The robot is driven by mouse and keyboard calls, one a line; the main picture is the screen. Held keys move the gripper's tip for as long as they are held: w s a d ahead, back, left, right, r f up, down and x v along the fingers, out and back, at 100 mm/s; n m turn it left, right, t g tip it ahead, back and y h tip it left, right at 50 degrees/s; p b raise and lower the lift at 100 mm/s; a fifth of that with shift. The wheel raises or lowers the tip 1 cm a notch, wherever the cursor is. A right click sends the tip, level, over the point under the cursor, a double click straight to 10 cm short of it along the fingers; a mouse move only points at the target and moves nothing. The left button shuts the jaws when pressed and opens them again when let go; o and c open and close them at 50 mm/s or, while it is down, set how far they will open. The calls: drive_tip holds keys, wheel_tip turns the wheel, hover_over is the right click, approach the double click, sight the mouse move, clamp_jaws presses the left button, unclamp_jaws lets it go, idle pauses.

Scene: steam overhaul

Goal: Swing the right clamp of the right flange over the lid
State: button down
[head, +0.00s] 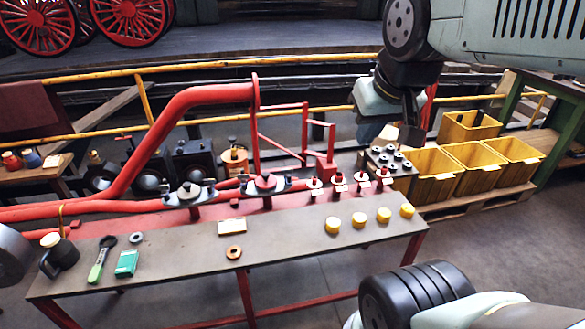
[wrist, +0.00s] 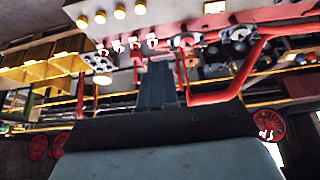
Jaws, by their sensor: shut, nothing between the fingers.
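The right flange (head: 267,184) sits on the red pipe at the back of the bench, with a red top and dark clamps at its sides. Its right clamp (head: 297,186) appears to point outward to the right; its exact angle is too small to tell. In the wrist view the right flange (wrist: 186,40) is just above and right of my fingertips, seen upside down. My gripper (head: 408,137) hangs to the right of the flange, well apart from it, above the tray of nuts. In the wrist view my gripper (wrist: 158,68) is shut and empty.
The left flange (head: 190,193) stands further left on the pipe. Several small red valves (head: 338,180) stand between the right flange and the nut tray (head: 400,180). Yellow caps (head: 358,219) line the bench front. Yellow bins (head: 470,152) stand at right. A tall red pipe (head: 255,120) rises behind.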

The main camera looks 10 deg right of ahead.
drive_tip(key=w+d+f+m+g+y, duration=0.15)
drive_tip(key=w+f+m, duration=0.3)
drive_tip(key=w, duration=0.95)
drive_tip(key=w+d+f+m+g+y, duration=0.1)
drive_tip(key=w+f+m+g+y, duration=0.3)
drive_tip(key=w, duration=1.1)
drive_tip(key=w+d+f+m+y, duration=0.1)
drive_tip(key=w+d+f+m, duration=0.2)
drive_tip(key=f, duration=0.6)
drive_tip(key=w+d+f+m+t+y, duration=0.1)
drive_tip(key=w+d+f+m, duration=0.2)
drive_tip(key=w+f, duration=0.5)
drive_tip(key=w+d+f+m+y, duration=0.1)
drive_tip(key=w+d+f+m, duration=0.2)
drive_tip(key=f, duration=0.8)
drive_tip(key=w+m, duration=0.2)
drive_tip(key=w, duration=0.1)
drive_tip(key=shift+f+y, duration=0.35)
drive_tip(key=shift+w, duration=0.1)
approach(291, 181)
wheel_tip(291, 181, down, 3)
drive_tip(key=a, duration=0.1)
drive_tip(key=w+a, duration=0.1)
drive_tip(key=shift+a+f, duration=0.2)
drive_tip(key=shift+a, duration=0.75)
